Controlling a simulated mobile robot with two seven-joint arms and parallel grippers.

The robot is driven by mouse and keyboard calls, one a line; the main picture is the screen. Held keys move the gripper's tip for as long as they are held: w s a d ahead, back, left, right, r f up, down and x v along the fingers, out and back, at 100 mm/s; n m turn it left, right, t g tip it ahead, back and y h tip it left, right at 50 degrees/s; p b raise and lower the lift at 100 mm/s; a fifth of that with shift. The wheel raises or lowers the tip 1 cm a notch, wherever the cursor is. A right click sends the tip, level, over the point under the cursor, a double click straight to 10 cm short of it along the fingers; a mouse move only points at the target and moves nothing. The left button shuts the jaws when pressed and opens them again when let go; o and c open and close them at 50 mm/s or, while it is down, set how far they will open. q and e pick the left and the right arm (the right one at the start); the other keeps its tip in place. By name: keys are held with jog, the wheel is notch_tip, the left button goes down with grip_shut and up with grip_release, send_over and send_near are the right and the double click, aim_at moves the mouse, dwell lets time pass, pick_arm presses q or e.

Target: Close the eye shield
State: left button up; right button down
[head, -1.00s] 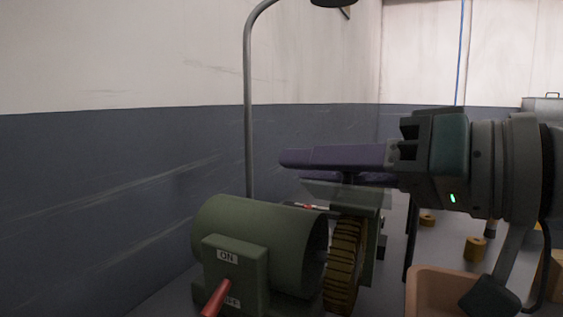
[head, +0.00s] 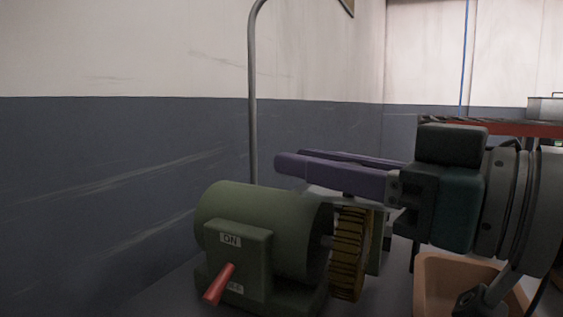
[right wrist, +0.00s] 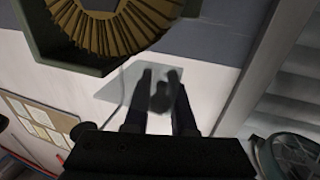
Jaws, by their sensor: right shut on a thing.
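The green bench grinder (head: 265,230) stands low in the head view, with its ribbed yellow-brown wheel (head: 348,255) at its right. The eye shield (head: 328,196) is a pale translucent plate just above the wheel, mostly hidden under the gripper fingers. My right gripper (head: 288,159) reaches in from the right with its long purple fingers over the shield. In the right wrist view, the fingers are shut on the shield's dark knob (right wrist: 160,96), with the see-through plate (right wrist: 118,87) beside them. My left gripper is not in view.
A red switch lever (head: 219,284) sticks out of the grinder's front, by the ON label. A grey lamp pole (head: 252,100) rises behind the grinder. An orange-tan bin (head: 440,285) stands at the right below my arm. The wall is close behind and left.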

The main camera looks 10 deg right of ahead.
dwell(0.4)
jog(key=c, duration=1)
grip_release()
jog(key=shift+s+d, duration=0.2)
jog(key=shift+s, duration=0.05)
jog(key=v, duration=0.9)
jog(key=shift+s, duration=0.15)
jog(key=shift+d, duration=0.15)
